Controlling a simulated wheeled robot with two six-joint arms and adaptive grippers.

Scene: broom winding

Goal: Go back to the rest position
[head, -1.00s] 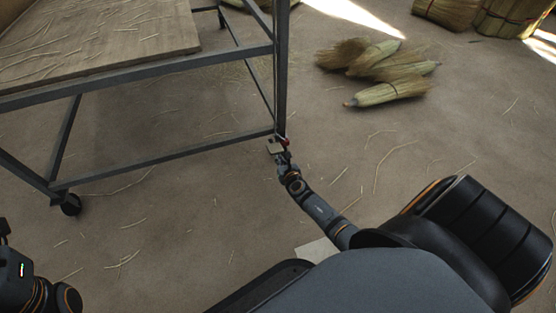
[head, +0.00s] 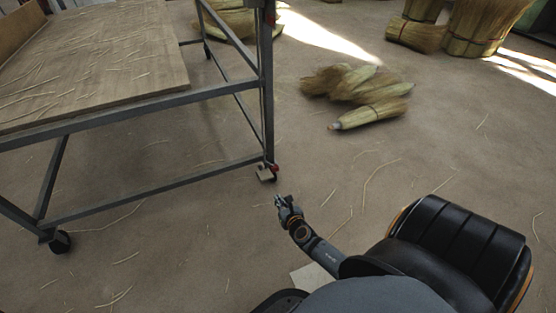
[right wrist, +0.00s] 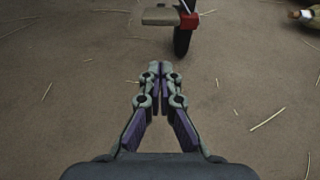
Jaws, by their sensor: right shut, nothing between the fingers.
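My right gripper (head: 281,199) is low over the floor, in front of the work table's near right leg. In the right wrist view its two fingers (right wrist: 158,72) are together with nothing between them. The caster (right wrist: 182,38) of that table leg, with a red part and a small tan block beside it, stands beyond the fingertips and apart from them. My left gripper is outside these views.
A metal-framed work table (head: 150,98) with a straw-strewn wooden top fills the left. A pile of broom bundles (head: 365,92) lies on the floor beyond. More bundles (head: 470,25) stand at the back right. The floor (head: 440,140) between is open, with scattered straws.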

